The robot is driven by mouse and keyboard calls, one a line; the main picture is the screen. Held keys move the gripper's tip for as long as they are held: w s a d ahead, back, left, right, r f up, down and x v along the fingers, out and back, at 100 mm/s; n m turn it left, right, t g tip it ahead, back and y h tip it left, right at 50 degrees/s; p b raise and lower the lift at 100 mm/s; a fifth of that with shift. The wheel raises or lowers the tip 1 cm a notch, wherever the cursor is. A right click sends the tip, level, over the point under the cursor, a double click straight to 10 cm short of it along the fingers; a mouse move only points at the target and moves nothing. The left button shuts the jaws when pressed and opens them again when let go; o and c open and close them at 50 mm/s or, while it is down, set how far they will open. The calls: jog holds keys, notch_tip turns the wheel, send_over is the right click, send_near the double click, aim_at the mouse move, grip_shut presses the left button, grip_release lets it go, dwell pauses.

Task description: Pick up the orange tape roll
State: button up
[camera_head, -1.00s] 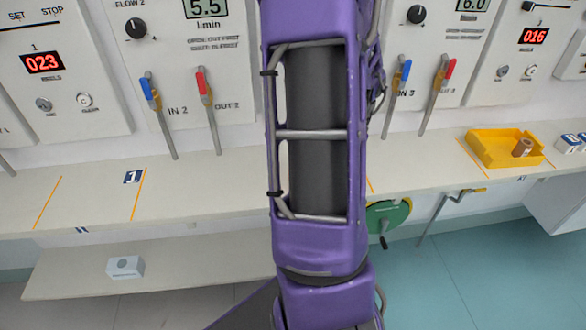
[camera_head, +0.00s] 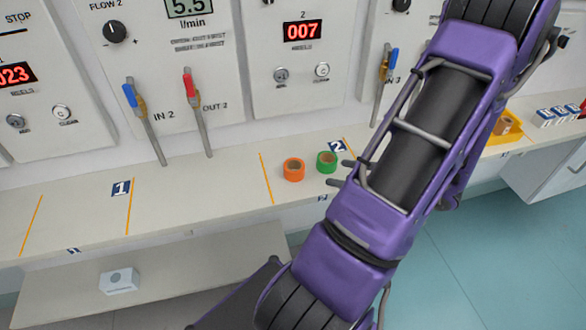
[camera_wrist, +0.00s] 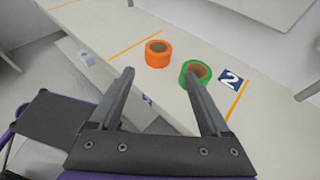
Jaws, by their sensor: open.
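The orange tape roll (camera_head: 294,169) lies flat on the shelf, between an orange line and the green tape roll (camera_head: 327,161). In the wrist view the orange roll (camera_wrist: 158,53) is beyond the fingertips, between them in the picture and apart from both. The green roll (camera_wrist: 196,72) is to its right, close behind the right fingertip. My gripper (camera_wrist: 159,72) is open and empty. In the head view my arm covers the area to the right, and only dark finger ends show near the rolls.
The shelf (camera_head: 210,188) is clear to the left of the orange roll. A number 2 label (camera_head: 337,146) lies by the green roll. Panels with hanging levers (camera_head: 196,110) stand behind. A yellow tray (camera_head: 507,128) is at the right, and a lower shelf (camera_head: 190,268) holds a small white box (camera_head: 119,280).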

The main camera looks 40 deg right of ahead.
aim_at(300, 168)
jog(key=x, duration=1.6)
jog(key=shift+s+a+f, duration=0.1)
jog(key=shift+f, duration=0.2)
jog(key=c, duration=1)
